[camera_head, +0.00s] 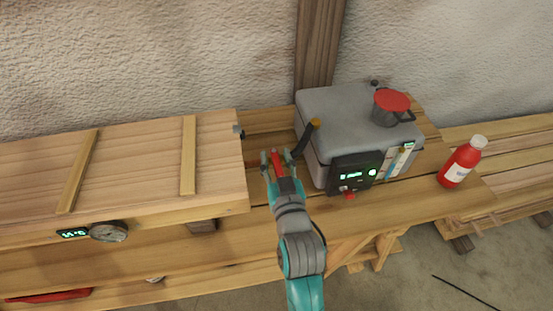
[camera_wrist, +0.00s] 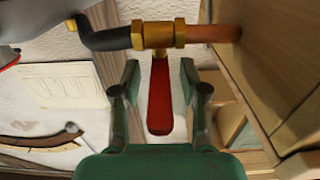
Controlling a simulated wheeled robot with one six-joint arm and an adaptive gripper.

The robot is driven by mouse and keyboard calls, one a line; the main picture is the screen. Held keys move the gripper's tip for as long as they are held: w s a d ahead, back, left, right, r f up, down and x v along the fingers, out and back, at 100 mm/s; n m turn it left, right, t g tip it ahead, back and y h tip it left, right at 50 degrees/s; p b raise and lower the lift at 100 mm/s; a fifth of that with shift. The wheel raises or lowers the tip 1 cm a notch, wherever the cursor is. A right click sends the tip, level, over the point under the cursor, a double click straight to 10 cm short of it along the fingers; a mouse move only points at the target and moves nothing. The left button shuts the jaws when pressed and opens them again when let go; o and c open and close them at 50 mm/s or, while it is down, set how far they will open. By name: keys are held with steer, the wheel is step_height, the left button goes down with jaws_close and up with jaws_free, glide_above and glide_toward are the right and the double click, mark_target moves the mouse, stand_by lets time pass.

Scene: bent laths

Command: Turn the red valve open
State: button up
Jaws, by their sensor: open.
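The red valve lever (camera_wrist: 160,97) hangs down from a brass valve body (camera_wrist: 161,35) in the wrist view. A black hose (camera_wrist: 107,40) joins the brass on the left and a copper pipe (camera_wrist: 205,34) on the right. My gripper (camera_wrist: 160,78) is open, with one finger on each side of the lever. A gap shows between the lever and each finger. In the head view the red lever (camera_head: 276,158) shows between the fingers of my gripper (camera_head: 276,161), and the brass body cannot be made out there.
A wooden steam box (camera_head: 150,165) with a gauge (camera_head: 109,231) lies at left on the workbench (camera_head: 400,212). A grey boiler (camera_head: 340,105) with a control panel (camera_head: 352,174) stands close at right, a red-topped jug (camera_head: 390,106) on it. A red bottle (camera_head: 461,162) stands farther right.

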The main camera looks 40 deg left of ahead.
jaws_close()
steer(key=shift+w+d+n+g+y, duration=0.15)
steer(key=shift+n+g+y, duration=0.35)
steer(key=shift+g, duration=0.1)
steer(key=shift+w+d+n+g+y, duration=0.15)
steer(key=shift+n+g+y, duration=0.4)
steer(key=shift+g, duration=0.3)
steer(key=shift+w+n+g+y, duration=0.15)
steer(key=shift+n+g+y, duration=0.2)
steer(key=shift+n+g, duration=0.4)
steer(key=shift+w+n+g, duration=0.4)
steer(key=shift+n+g, duration=1.2)
steer(key=shift+g, duration=0.9)
steer(key=shift+w+n+g, duration=0.4)
steer(key=shift+n+g, duration=1.2)
steer(key=shift+g, duration=0.9)
steer(key=shift+w+n+g, duration=0.4)
steer(key=shift+n+g, duration=1.2)
steer(key=shift+g, duration=0.9)
steer(key=shift+f+g+h, duration=0.1)
steer(key=shift+g+h, duration=0.2)
steer(key=shift+h, duration=0.1)
